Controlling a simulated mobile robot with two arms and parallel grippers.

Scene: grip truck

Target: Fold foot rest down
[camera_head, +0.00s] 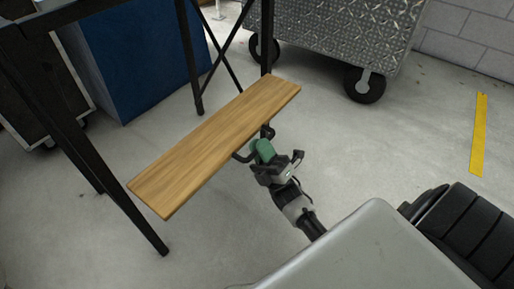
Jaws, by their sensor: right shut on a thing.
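The foot rest (215,142) is a long wooden board on a black metal frame (187,55). It lies roughly flat, running from lower left to upper right. My right gripper (262,152) is at the board's near right side, below its right end. It is shut on a dark bar of the foot rest (243,158) that sticks out beside the board. A green part shows at the gripper's end. The gripper partly hides the contact. My left gripper is not in view.
A metal-plate cart (335,35) on black wheels stands behind. A blue panel (130,55) is behind the frame at the left. A yellow floor strip (479,133) lies at the right. The concrete floor between the board and the cart is clear.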

